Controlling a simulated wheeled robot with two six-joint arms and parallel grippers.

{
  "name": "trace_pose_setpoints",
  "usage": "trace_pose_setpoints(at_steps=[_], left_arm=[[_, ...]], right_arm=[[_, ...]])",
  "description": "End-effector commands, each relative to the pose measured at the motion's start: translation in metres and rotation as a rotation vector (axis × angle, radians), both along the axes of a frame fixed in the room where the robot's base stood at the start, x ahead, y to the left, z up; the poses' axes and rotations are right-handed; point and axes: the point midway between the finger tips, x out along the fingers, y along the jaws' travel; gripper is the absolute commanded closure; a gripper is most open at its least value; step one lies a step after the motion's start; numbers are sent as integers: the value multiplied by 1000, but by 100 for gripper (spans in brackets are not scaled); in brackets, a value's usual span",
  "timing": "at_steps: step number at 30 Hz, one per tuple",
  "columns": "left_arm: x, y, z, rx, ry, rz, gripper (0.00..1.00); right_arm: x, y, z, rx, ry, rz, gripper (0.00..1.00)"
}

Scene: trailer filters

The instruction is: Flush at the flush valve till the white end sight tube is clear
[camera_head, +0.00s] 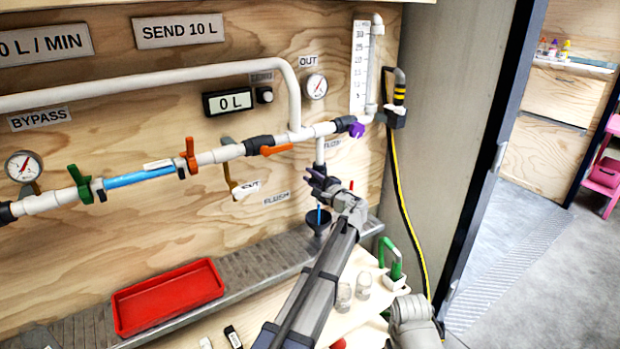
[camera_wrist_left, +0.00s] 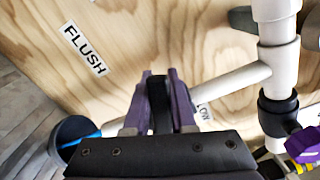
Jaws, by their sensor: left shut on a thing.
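My left gripper (camera_head: 322,184) is at the flush outlet below the main pipe. In the left wrist view its two purple fingers (camera_wrist_left: 163,100) are shut on a black piece (camera_wrist_left: 160,112), seemingly the flush valve handle; the valve body is mostly hidden. A blue stream or tube (camera_head: 318,213) reaches down to a black funnel (camera_head: 317,230), which also shows in the left wrist view (camera_wrist_left: 70,128). A blue-filled sight tube (camera_head: 138,178) lies in the main pipe between green and orange handles. I cannot tell which tube is the white end one.
The FLUSH label (camera_head: 276,198) is on the plywood wall. A red tray (camera_head: 168,297) sits on the grey ledge, left of the funnel. Clear jars (camera_head: 363,281) and a green-handled item (camera_head: 392,262) stand to the right of my left arm. A yellow cable (camera_head: 401,200) hangs at the right.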

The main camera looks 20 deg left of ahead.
Motion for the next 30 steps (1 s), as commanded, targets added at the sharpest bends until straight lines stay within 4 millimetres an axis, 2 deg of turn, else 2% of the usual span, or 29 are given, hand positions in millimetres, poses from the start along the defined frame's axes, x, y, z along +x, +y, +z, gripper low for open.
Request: trace_pose_setpoints(at_steps=[12, 29, 30], left_arm=[[4, -4, 10, 124, 160, -1, 100], [5, -4, 11, 145, 186, -1, 100], [5, -4, 11, 145, 186, -1, 75]], right_arm=[[0, 0, 10, 0, 0, 0, 46], [0, 0, 11, 0, 0, 0, 46], [0, 0, 11, 0, 0, 0, 46]])
